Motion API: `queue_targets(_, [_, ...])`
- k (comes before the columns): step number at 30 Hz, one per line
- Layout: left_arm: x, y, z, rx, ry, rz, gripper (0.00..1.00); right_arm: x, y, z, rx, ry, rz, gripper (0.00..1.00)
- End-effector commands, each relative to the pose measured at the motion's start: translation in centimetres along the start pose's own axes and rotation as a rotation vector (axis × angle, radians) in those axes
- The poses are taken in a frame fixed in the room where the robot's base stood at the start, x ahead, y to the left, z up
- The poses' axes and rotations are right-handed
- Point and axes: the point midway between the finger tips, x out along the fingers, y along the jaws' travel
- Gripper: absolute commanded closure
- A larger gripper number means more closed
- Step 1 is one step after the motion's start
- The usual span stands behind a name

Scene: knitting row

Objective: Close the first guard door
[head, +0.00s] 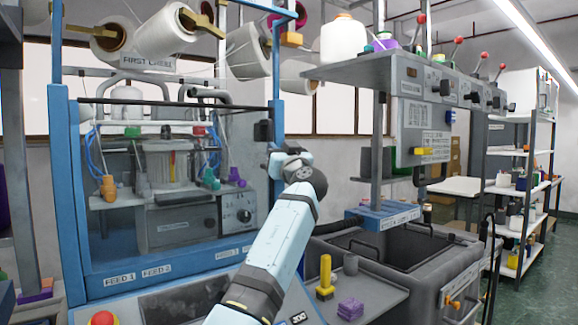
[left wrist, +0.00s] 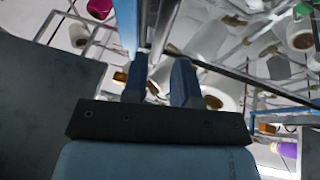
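The first guard door (head: 240,165) looks like a clear panel with a dark top edge, in the blue frame (head: 66,190) of the knitting machine on the left in the head view. I cannot tell whether it stands fully shut. A small dark block (head: 263,132) sits at its right side, by the right blue post. My left gripper (head: 274,158) is beside that post, mostly hidden by my wrist. In the left wrist view its two fingers (left wrist: 160,80) stand apart with nothing clearly between them; a blue post shows just beyond them. My right gripper is not in view.
White yarn cones (head: 165,30) hang above the machine. A red button (head: 103,318) is low at the front. Green floor is free at far right.

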Motion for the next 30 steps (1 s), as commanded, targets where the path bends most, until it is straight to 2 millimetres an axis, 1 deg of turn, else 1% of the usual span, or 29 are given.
queue_targets(1, [-1.4,0.0,0.2,-0.001,0.001,0.001,0.74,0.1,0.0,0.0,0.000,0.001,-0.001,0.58])
queue_targets(6, [-4.7,0.0,0.0,-0.001,0.001,0.002,0.74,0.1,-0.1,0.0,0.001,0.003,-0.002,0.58])
queue_targets(9, [-5.9,0.0,0.0,0.001,0.001,0.001,0.74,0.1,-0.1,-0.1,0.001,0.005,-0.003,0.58])
queue_targets(12, [-6.7,0.0,-0.1,0.001,0.001,0.001,0.74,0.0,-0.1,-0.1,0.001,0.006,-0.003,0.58])
queue_targets(16, [-7.1,0.0,-0.1,0.001,0.000,0.001,0.74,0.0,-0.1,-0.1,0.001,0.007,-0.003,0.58])
queue_targets(22, [-7.1,0.0,-0.1,0.001,0.001,0.000,0.74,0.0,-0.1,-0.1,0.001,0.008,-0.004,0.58])
queue_targets(24, [-7.0,0.0,-0.3,0.001,0.001,0.001,0.74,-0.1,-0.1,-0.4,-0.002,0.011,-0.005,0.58])
queue_targets(26, [-6.7,0.0,-0.9,0.001,0.001,0.000,0.74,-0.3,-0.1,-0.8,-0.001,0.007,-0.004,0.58])
queue_targets(29, [-5.8,0.0,-3.2,0.001,0.002,0.000,0.74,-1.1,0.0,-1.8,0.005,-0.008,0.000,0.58])
queue_targets(30, [-5.3,0.0,-4.5,0.001,0.002,0.000,0.74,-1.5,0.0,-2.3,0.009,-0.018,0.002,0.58])
